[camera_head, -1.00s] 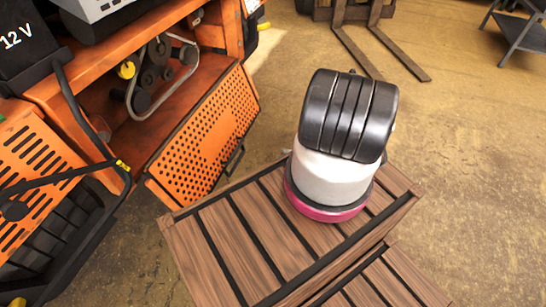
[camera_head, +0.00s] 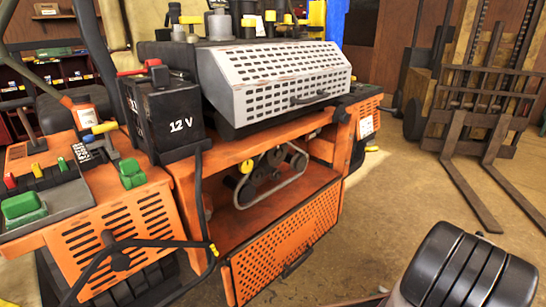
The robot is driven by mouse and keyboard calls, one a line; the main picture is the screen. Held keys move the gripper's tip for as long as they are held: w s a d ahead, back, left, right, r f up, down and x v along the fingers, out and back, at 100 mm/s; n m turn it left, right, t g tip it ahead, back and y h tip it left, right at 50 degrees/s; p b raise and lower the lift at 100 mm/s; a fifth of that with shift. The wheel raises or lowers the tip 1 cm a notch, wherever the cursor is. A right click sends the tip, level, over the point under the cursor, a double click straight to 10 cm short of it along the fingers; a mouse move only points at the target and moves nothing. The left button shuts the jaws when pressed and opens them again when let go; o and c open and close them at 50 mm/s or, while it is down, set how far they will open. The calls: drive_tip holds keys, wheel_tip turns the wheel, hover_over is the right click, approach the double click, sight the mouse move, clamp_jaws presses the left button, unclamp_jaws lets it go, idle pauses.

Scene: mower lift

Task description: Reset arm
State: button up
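My gripper is not in view. The orange machine (camera_head: 165,195) fills the left and middle. It carries a black 12 V battery (camera_head: 165,118) and a silver slotted cover (camera_head: 275,80). Its perforated front panel (camera_head: 285,245) hangs open below a bay with a belt and pulleys (camera_head: 270,175).
A forklift mast with two forks (camera_head: 470,195) stands on the floor at the right. Shelves (camera_head: 45,70) stand behind the machine at the left. The floor (camera_head: 400,195) between the machine and the forks is clear.

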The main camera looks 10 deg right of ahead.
drive_tip(key=s+a+f+m+g, duration=0.3)
drive_tip(key=s+a+f+m, duration=0.1)
drive_tip(key=s+a+m, duration=0.15)
drive_tip(key=w+d+r+n+g+h, duration=0.1)
drive_tip(key=d+r+g+h, duration=0.25)
drive_tip(key=r, duration=0.75)
drive_tip(key=w+d+r+g+h, duration=0.1)
drive_tip(key=d+r+g+h, duration=0.3)
drive_tip(key=r, duration=0.8)
drive_tip(key=w+d+r+n+g+h, duration=0.15)
drive_tip(key=r+g+h, duration=0.3)
drive_tip(key=r, duration=0.65)
drive_tip(key=s+a+r+n+t+h, duration=0.2)
drive_tip(key=a+r, duration=0.2)
drive_tip(key=r, duration=0.6)
drive_tip(key=s+a+r+n+t+h, duration=0.2)
drive_tip(key=a+r, duration=0.3)
drive_tip(key=r, duration=0.5)
drive_tip(key=s+a+r+n+t+h, duration=0.2)
drive_tip(key=a+r+n+t, duration=0.1)
drive_tip(key=r, duration=0.7)
drive_tip(key=shift+s+a+r+n+t+h, duration=0.25)
drive_tip(key=shift+a+n+t+h, duration=0.15)
drive_tip(key=shift+a+t, duration=0.3)
